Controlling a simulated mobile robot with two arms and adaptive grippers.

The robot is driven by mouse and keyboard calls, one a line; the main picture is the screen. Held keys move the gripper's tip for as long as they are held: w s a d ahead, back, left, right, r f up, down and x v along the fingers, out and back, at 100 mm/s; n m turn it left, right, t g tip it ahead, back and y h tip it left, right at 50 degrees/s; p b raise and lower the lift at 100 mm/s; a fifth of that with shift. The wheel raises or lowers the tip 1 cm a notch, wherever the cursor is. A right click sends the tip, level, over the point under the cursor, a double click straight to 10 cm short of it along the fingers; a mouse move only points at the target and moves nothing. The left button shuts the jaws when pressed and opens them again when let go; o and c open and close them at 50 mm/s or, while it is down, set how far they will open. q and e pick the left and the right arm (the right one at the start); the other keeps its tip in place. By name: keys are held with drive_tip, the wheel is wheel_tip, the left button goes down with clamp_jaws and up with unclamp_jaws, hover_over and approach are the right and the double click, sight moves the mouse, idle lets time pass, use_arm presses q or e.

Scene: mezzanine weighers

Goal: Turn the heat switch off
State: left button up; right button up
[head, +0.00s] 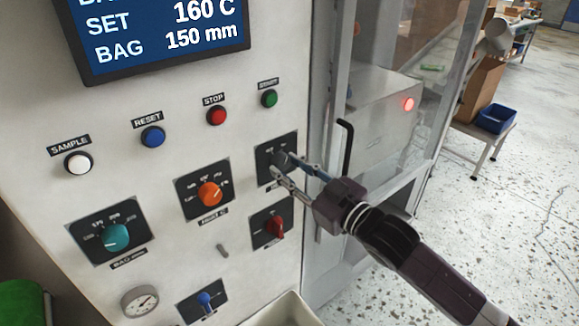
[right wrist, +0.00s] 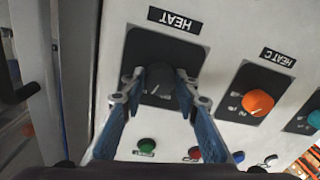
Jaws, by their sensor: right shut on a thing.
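The heat switch (head: 281,158) is a dark rotary knob on a black plate, right of the orange knob on the white panel. In the right wrist view, the picture is upside down and the heat switch (right wrist: 164,78) sits under a HEAT label (right wrist: 175,19). My right gripper (head: 277,166) reaches in from the right. Its fingertips (right wrist: 163,90) are shut on the knob, one on each side. A pale mark shows on the knob, but the ON and OFF lettering is too small or hidden to read. My left gripper is in neither view.
The orange HEAT C knob (head: 209,194) is left of the switch and a red rotary switch (head: 275,228) is below it. A green button (head: 269,98) is above. A black door handle (head: 346,147) stands close to the right of my gripper.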

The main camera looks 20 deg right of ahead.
drive_tip(key=n+p, duration=0.2)
drive_tip(key=n, duration=0.3)
drive_tip(key=shift+r, duration=0.1)
drive_tip(key=shift+d+n+h+p, duration=0.1)
drive_tip(key=shift+n+h+p, duration=0.45)
drive_tip(key=shift+n, duration=1.85)
drive_tip(key=shift+y, duration=0.25)
drive_tip(key=o, duration=1.1)
drive_tip(key=shift+o, duration=0.2)
drive_tip(key=shift+s, duration=0.1)
drive_tip(key=v, duration=1.1)
drive_tip(key=shift+s+d, duration=0.15)
drive_tip(key=shift+s, duration=0.2)
drive_tip(key=shift+r, duration=0.15)
